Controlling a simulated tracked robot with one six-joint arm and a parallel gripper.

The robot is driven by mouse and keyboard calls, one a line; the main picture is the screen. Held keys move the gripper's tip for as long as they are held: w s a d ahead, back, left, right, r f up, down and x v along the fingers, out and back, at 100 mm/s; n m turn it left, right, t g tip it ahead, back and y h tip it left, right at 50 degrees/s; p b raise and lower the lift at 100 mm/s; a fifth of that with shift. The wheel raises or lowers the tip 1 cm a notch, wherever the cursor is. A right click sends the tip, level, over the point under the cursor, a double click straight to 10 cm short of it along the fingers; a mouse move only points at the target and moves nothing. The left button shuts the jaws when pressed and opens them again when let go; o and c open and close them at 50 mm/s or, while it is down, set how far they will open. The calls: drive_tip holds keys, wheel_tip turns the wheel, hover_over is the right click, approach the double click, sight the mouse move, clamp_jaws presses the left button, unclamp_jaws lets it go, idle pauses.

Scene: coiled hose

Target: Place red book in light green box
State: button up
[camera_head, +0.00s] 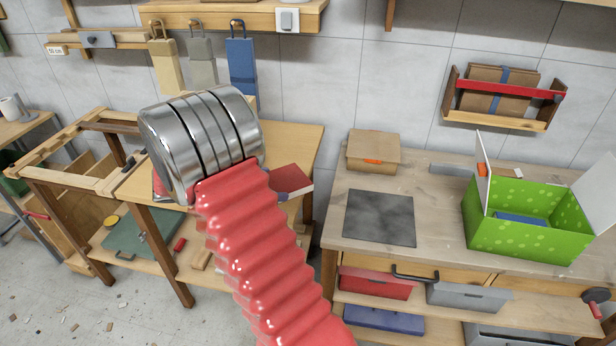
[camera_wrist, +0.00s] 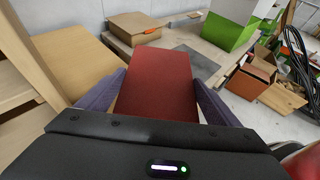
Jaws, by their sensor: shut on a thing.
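The red book (camera_wrist: 156,82) is between the two fingers of my gripper (camera_wrist: 155,92) in the wrist view, which is shut on it. In the head view a part of the red book (camera_head: 290,181) shows beside my arm, near the right edge of the left wooden table; my gripper is hidden there behind my arm. The light green box (camera_head: 526,232) with pale dots stands open on the right workbench, its white flaps up, with a blue thing (camera_head: 521,219) inside. The box also shows at the top of the wrist view (camera_wrist: 228,32). The book is apart from the box.
A cardboard box (camera_head: 373,152) with an orange mark and a dark flat plate (camera_head: 379,218) lie on the right workbench (camera_head: 438,215), left of the green box. A wall shelf (camera_head: 502,119) holds brown parcels above. A gap separates the two tables.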

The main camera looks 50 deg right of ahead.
drive_tip(key=w+a+f+n+t+h, duration=0.1)
drive_tip(key=w+a+f+n+t, duration=0.2)
drive_tip(key=a, duration=0.6)
drive_tip(key=w+a+f+n+t, duration=0.15)
drive_tip(key=w+a, duration=0.25)
drive_tip(key=a, duration=0.5)
drive_tip(key=a+f+n+t+y, duration=0.2)
drive_tip(key=a+f+n+t, duration=0.4)
drive_tip(key=a, duration=0.5)
wheel_tip(320, 180, down, 3)
drive_tip(key=shift+s+r+n+t+y, duration=0.1)
drive_tip(key=shift+s+n+t+y, duration=0.3)
drive_tip(key=shift+t, duration=0.55)
